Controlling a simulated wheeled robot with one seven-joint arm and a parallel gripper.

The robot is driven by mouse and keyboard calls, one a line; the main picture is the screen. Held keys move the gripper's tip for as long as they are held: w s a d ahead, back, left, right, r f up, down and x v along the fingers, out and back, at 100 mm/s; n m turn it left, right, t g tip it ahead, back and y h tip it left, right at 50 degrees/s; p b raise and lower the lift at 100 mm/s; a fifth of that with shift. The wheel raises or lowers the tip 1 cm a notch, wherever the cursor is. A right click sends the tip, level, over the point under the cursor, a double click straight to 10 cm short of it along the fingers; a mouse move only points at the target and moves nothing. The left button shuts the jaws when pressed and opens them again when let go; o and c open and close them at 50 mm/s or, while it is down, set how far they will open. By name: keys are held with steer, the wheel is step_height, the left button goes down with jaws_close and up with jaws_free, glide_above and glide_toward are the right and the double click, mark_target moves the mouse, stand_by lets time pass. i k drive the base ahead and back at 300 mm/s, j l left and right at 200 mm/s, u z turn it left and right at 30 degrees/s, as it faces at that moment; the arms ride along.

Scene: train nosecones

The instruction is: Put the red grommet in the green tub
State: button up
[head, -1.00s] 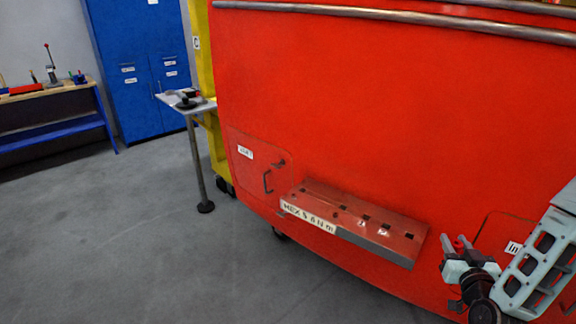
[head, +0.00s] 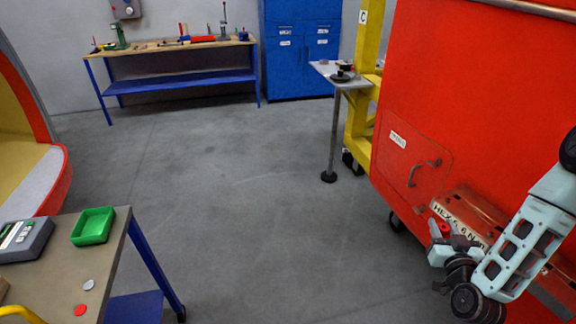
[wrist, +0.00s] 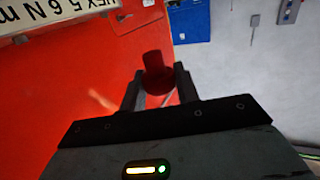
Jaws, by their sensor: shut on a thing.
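My gripper (head: 440,232) is at the right of the head view, in front of the red train nosecone. It is shut on the red grommet (wrist: 155,68), a dark red, round piece that sits between the two fingertips in the wrist view. In the head view the grommet is small and hard to tell from the fingers. The green tub (head: 93,226) is an open, square green tray on the table at the lower left, well apart from my gripper. Its visible inside looks empty.
The near table (head: 50,270) also holds a grey case (head: 22,242), a grey disc (head: 88,285) and a red disc (head: 80,310). Open grey floor (head: 240,200) lies between table and nosecone (head: 460,110). A small stand (head: 333,130) and a workbench (head: 175,75) are farther back.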

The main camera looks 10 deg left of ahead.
mark_target(106, 227)
steer(key=i+u, duration=0.15)
steer(key=u, duration=0.35)
steer(key=i+u, duration=0.15)
steer(key=u, duration=0.3)
steer(key=i+u, duration=0.15)
steer(key=u, duration=0.35)
steer(key=i+l+u, duration=0.1)
steer(key=u, duration=0.35)
steer(key=i+l+u, duration=0.1)
steer(key=u, duration=0.4)
steer(key=i, duration=0.5)
